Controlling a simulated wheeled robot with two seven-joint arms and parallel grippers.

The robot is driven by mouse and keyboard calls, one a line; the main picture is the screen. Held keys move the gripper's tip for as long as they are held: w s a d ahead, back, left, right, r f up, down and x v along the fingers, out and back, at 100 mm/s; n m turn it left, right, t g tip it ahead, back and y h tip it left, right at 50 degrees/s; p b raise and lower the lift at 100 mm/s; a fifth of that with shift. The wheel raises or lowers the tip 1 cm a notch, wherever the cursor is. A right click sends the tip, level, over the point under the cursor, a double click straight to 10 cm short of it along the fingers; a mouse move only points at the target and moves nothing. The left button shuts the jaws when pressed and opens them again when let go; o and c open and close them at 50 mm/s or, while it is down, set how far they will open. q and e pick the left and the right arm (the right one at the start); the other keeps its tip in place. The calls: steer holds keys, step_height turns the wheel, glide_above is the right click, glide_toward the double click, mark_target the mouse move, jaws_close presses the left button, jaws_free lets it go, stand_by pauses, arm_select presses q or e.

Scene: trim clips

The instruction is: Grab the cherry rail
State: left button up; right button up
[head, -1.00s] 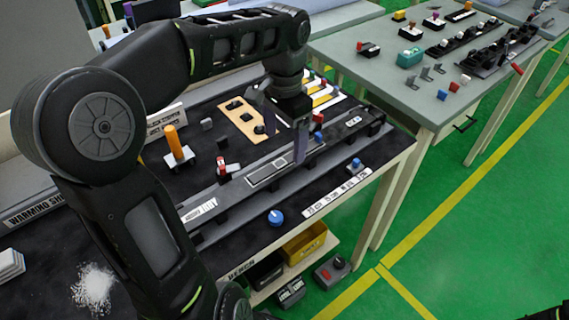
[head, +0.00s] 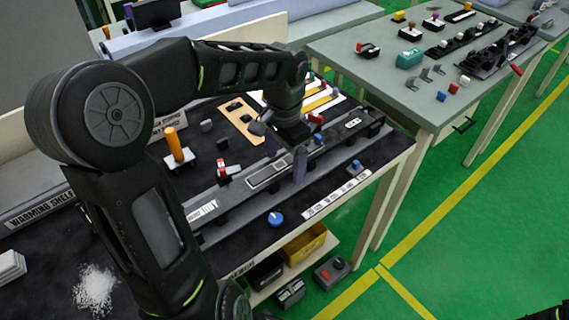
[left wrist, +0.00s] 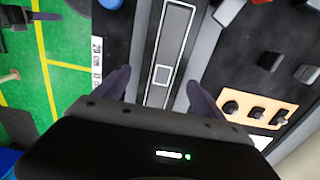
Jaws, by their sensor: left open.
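No rail that is clearly cherry-coloured shows. A long dark grey rail (head: 215,205) with a pale inset panel (head: 266,178) runs across the black bench top. The panel also shows in the left wrist view (left wrist: 171,45). My left gripper (head: 285,160) is open over this rail, one finger on each side of the panel. In the left wrist view the gap between the fingertips (left wrist: 160,88) is empty. I cannot tell whether the fingers touch the rail. A small red-and-white piece (head: 222,168) stands left of the gripper. My right gripper is not in view.
A blue knob (head: 275,217) sits on the bench's front strip. An orange post (head: 174,142) stands at the back left. A tan plate (head: 240,116) with dark knobs lies behind the gripper. A yellow bin (head: 304,244) sits under the bench. A grey table (head: 385,85) stands at right.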

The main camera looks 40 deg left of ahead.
arm_select(q)
steer(key=shift+f, duration=0.8)
jaws_close()
stand_by(0.6)
